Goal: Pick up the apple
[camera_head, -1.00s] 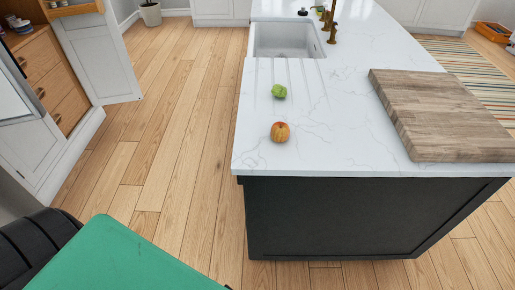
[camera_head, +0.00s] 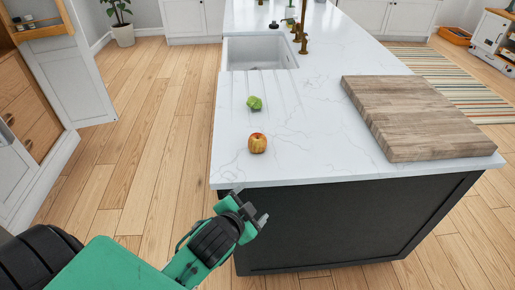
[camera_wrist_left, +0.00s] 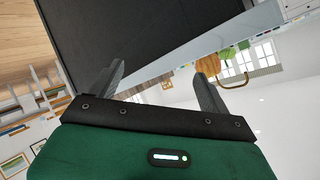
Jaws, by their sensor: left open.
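A red and yellow apple (camera_head: 257,143) sits on the white marble countertop (camera_head: 300,150), near its front left corner. My left gripper (camera_head: 254,207) is below and in front of the counter's near edge, apart from the apple. Its two fingers are spread and empty in the left wrist view (camera_wrist_left: 160,80). That view is tilted and shows the island's dark side and the counter edge beyond the fingers. My right gripper is in neither current view.
A green fruit or vegetable (camera_head: 254,103) lies behind the apple. A thick wooden cutting board (camera_head: 415,115) covers the counter's right part. A sink (camera_head: 260,52) is farther back. The dark island front (camera_head: 340,225) stands beside my left gripper. Wood floor is open at left.

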